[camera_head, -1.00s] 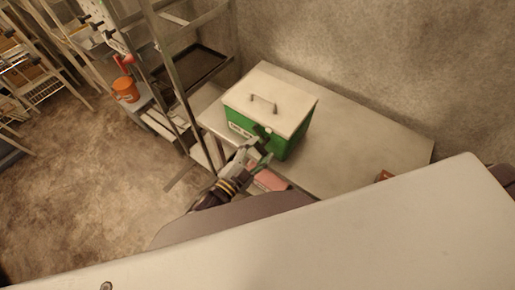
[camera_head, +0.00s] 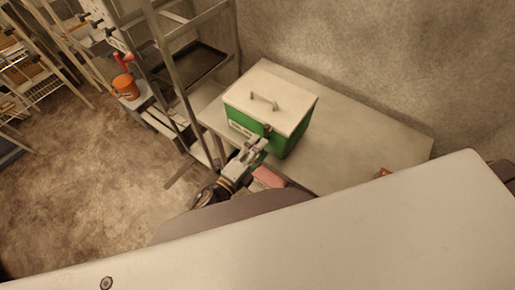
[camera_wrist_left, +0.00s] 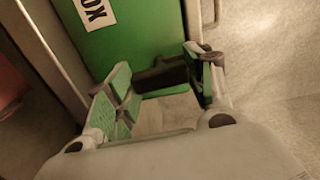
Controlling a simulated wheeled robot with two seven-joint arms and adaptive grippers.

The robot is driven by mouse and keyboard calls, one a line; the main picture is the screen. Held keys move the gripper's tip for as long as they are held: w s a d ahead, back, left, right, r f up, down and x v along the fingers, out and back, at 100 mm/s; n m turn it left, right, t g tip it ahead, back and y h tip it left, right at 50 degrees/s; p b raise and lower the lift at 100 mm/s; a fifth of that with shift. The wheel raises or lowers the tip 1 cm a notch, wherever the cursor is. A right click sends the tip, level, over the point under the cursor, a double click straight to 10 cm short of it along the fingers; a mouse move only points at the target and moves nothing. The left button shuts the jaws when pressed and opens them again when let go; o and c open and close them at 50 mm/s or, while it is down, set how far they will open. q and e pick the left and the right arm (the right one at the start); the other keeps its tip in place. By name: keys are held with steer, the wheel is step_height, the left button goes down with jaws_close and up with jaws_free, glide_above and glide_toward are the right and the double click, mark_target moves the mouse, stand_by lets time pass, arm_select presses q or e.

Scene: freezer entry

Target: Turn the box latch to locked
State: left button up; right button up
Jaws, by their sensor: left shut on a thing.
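The box (camera_head: 293,143) is green with a pale lid and a handle on top. It stands on a pale table, and its green front with part of a white label also shows in the left wrist view (camera_wrist_left: 142,48). My left gripper (camera_head: 264,141) is at the box's front face, just under the lid edge. In the left wrist view the dark latch (camera_wrist_left: 162,74) lies between the two fingers of my left gripper (camera_wrist_left: 162,88), which are shut on it. The gripper hides much of the latch in the head view. My right gripper is not in view.
The table (camera_head: 358,143) has bare room right of the box. A pink item (camera_head: 269,177) lies by the table's front edge, below my gripper. A small red item (camera_head: 384,173) lies at the right. A metal rack (camera_head: 186,95) stands left, near an orange bucket (camera_head: 125,87).

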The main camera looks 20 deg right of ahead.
arm_select(q)
steer(key=shift+m, duration=0.4)
steer(key=o, duration=1)
steer(key=shift+o, duration=0.2)
steer(key=shift+s+a, duration=0.1)
steer(key=v, duration=1.1)
steer(key=shift+s+a, duration=0.25)
stand_by(0.6)
